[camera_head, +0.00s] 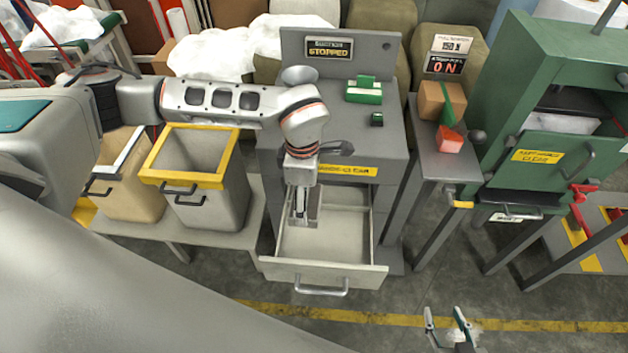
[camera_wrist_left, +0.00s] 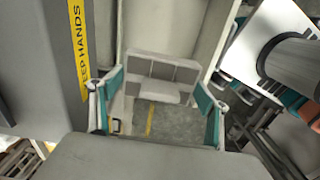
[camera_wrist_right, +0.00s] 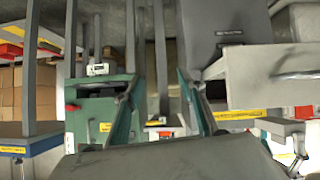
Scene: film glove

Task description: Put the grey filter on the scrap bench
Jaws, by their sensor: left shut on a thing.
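My left gripper (camera_head: 301,205) reaches down into the open drawer (camera_head: 325,272) of the grey machine. It is shut on the grey filter (camera_head: 312,208), a flat pale-grey panelled piece. In the left wrist view the filter (camera_wrist_left: 160,68) spans the gap between the two teal-padded fingers. The head view does not show clearly whether it touches the drawer floor. My right gripper (camera_head: 449,322) is open and empty, low at the front right above the floor. I cannot tell which surface is the scrap bench.
Two yellow- and white-rimmed bins (camera_head: 195,165) stand on a low bench (camera_head: 232,240) left of the drawer. A grey stand (camera_head: 435,165) holds a box and a red-orange block. A green cabinet (camera_head: 545,110) stands at right, with a striped table (camera_head: 590,250) beside it. Floor in front is clear.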

